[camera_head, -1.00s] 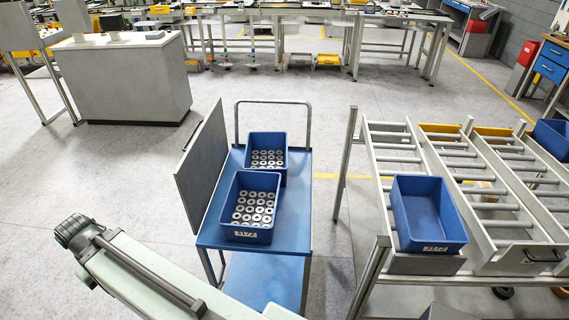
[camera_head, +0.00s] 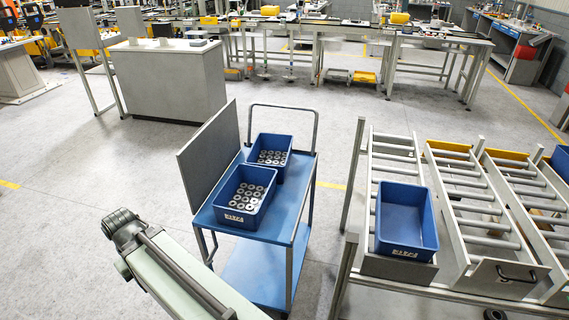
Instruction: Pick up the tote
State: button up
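Two blue totes holding grey ring-shaped parts stand on a blue cart (camera_head: 208,218). The front tote (camera_head: 245,222) has a white label and overlaps the rear tote (camera_head: 283,141) in the view. A third blue tote (camera_head: 406,249), also labelled, looks empty and sits at the near end of a roller lane on the rack at right. Part of my arm (camera_head: 175,270) reaches up from the bottom edge at lower left, left of the cart. My gripper does not show, so I cannot see what it holds.
The cart has an upright grey panel (camera_head: 207,155) on its left and a tube handle at the back. The roller rack (camera_head: 395,150) stands close to its right. A grey cabinet (camera_head: 170,85) stands behind at left. Open floor (camera_head: 80,200) lies left of the cart.

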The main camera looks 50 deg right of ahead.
aim_at(268, 151)
jog(key=u, duration=0.15)
jog(key=i, duration=0.95)
jog(key=z, duration=0.1)
